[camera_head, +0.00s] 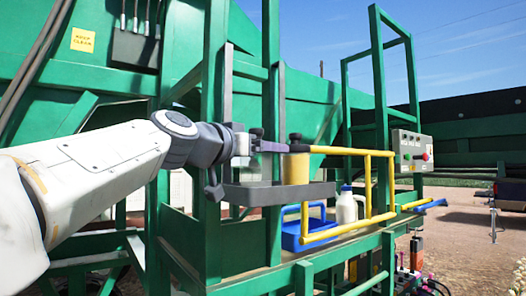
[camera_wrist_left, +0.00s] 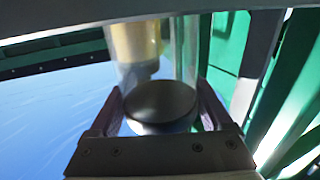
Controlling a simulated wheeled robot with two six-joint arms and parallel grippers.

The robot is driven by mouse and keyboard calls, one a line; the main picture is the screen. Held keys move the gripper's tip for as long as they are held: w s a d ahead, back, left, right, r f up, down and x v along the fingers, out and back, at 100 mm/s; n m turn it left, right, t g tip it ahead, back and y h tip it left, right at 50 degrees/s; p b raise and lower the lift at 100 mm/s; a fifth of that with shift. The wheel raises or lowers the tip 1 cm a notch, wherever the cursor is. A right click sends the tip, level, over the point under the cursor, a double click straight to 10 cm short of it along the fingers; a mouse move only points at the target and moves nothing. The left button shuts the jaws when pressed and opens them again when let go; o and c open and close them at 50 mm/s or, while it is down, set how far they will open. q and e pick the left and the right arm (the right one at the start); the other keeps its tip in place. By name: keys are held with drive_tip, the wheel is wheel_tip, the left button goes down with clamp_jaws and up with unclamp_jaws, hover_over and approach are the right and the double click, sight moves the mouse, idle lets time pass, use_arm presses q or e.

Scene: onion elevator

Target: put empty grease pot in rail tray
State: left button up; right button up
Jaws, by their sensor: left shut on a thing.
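My left gripper (camera_head: 284,147) reaches in from the left over the grey rail tray (camera_head: 262,194). In the left wrist view its fingers (camera_wrist_left: 158,97) are shut on a clear, see-through pot, the grease pot (camera_wrist_left: 182,60), with a dark round end (camera_wrist_left: 160,101) between them. The clear pot is hard to make out in the head view. A yellow pot (camera_head: 296,169) with a dark top shows at the fingertips, its base hidden by the tray's front rim. Yellow also shows through or behind the clear pot in the left wrist view (camera_wrist_left: 133,45). My right gripper is not in view.
Green uprights (camera_head: 272,90) and a yellow rail (camera_head: 350,152) stand close around the tray. Below and right are a blue crate (camera_head: 291,238) and a white bottle (camera_head: 346,208). A grey control box (camera_head: 411,147) with a red button is farther right.

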use_arm(q)
drive_tip(key=o, duration=1.2)
drive_tip(key=shift+f, duration=0.15)
drive_tip(key=shift+o, duration=1)
